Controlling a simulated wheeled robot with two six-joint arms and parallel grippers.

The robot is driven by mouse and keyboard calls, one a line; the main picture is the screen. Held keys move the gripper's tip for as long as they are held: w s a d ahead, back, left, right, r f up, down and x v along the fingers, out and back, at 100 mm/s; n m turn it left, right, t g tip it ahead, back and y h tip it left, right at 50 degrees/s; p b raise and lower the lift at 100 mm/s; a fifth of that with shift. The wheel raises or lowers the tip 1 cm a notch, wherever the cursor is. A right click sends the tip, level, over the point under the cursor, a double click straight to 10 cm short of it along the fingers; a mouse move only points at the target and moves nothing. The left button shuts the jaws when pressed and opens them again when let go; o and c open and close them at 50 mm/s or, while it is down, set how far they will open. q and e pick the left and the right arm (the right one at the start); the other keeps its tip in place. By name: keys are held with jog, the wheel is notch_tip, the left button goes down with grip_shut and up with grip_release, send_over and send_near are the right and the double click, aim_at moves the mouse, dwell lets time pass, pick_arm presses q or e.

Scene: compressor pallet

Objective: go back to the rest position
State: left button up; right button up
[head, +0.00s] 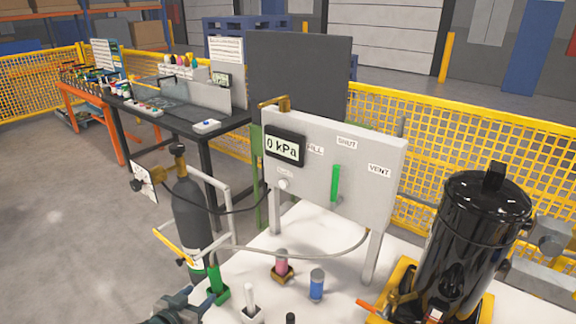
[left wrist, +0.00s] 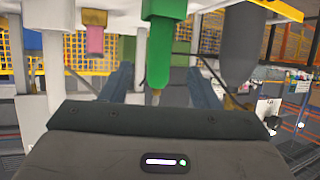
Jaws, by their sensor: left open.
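My left gripper (head: 184,304) shows at the bottom edge of the head view, just left of a green-handled tool (head: 217,284) standing in a holder on the white table (head: 330,225). In the left wrist view, its two fingers (left wrist: 160,84) are spread apart. The green tool (left wrist: 160,52) shows in the gap between them; I cannot tell whether it lies between the fingers or beyond them. No contact is visible. My right gripper does not show in either view.
A grey panel (head: 375,165) reading "0 kPa" stands on the table. A black tank (head: 470,245) stands at right, a dark gas cylinder (head: 193,215) at left. Small pink (head: 281,263), blue (head: 317,284) and white (head: 250,300) tools stand near the front. A black bench (head: 140,118) is behind.

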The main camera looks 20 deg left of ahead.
pick_arm(q)
jog(key=s+d+f+g+y, duration=0.1)
jog(key=s+d+g, duration=0.4)
jog(key=s, duration=0.7)
jog(key=s+d+f+g+y, duration=0.1)
jog(key=s+d+g, duration=0.4)
jog(key=s, duration=0.6)
notch_tip(320, 180, down, 28)
jog(key=a+g, duration=0.1)
jog(key=a, duration=0.2)
jog(key=s+a+f+g, duration=0.1)
jog(key=s+f, duration=1.7)
jog(key=f, duration=0.3)
jog(key=shift+s+a+f, duration=0.2)
jog(key=shift+f, duration=0.05)
